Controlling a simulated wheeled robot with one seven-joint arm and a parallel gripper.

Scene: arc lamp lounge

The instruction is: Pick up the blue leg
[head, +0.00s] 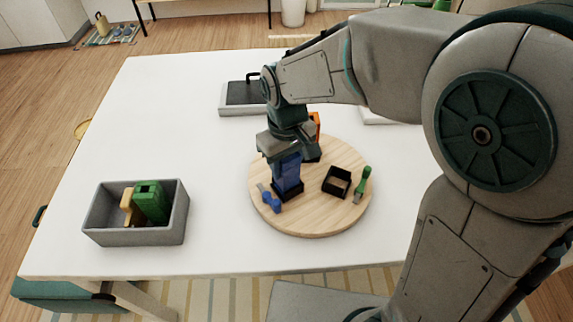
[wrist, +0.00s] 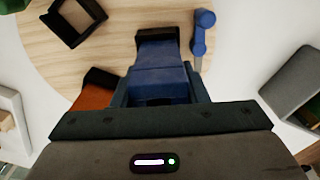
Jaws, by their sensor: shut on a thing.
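The blue leg (head: 288,174) stands upright on the round wooden board, its lower end at a black socket (head: 290,193). In the wrist view, the blue leg (wrist: 160,62) runs from between my fingers to the black socket (wrist: 157,35). My gripper (head: 284,155) points down from above and is shut on the upper part of the leg. The fingers hide its top. I cannot tell whether the lower end is still seated in the socket.
The round board (head: 315,220) also bears a blue-handled tool (head: 269,199), an empty black socket (head: 337,182), a green-handled tool (head: 363,183) and an orange piece (head: 316,124). A grey bin (head: 140,238) with green and yellow pieces stands left. White table is clear between.

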